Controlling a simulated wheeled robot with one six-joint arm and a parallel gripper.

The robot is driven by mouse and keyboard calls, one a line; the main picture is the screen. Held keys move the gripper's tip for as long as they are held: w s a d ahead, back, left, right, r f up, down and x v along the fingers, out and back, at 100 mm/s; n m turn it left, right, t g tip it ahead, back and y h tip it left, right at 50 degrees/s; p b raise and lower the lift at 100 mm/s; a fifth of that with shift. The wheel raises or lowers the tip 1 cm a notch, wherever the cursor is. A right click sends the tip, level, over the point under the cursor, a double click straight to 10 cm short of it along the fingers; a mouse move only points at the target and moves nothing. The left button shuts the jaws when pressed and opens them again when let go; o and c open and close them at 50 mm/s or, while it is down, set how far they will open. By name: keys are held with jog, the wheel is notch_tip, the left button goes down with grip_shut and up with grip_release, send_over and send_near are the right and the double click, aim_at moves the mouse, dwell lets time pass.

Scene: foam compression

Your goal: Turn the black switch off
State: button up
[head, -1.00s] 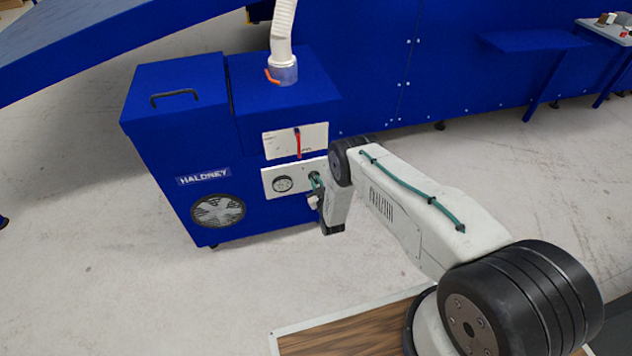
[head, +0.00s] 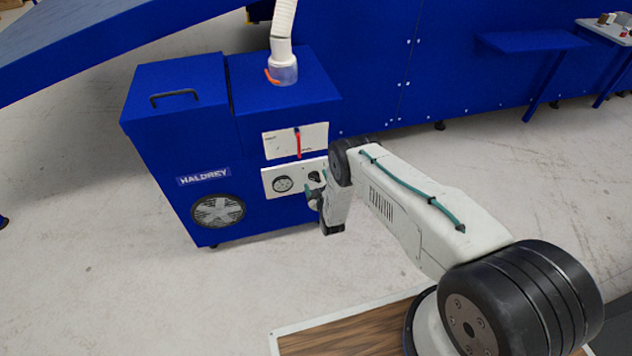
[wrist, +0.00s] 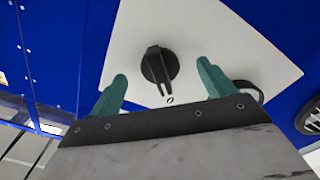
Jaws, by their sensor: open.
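The black switch (wrist: 159,66) is a round knob with a raised grip on a white panel of the blue machine. In the wrist view its grip points down toward a small mark like a 0. In the head view the switch (head: 315,176) shows on the lower white panel, just above my gripper. My gripper (wrist: 162,84) is open, with one green finger on each side of the switch's lower part and clear space between fingers and knob. In the head view my gripper (head: 314,196) is small and partly hidden by my wrist.
The blue machine (head: 160,130) also carries a round gauge (head: 283,184) left of the switch and a red lever (head: 298,145) on the panel above. A white hose (head: 282,30) rises from its top. The grey floor (head: 290,270) in front is clear.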

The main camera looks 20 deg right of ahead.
jog(key=s, duration=0.7)
dwell(0.5)
dwell(0.4)
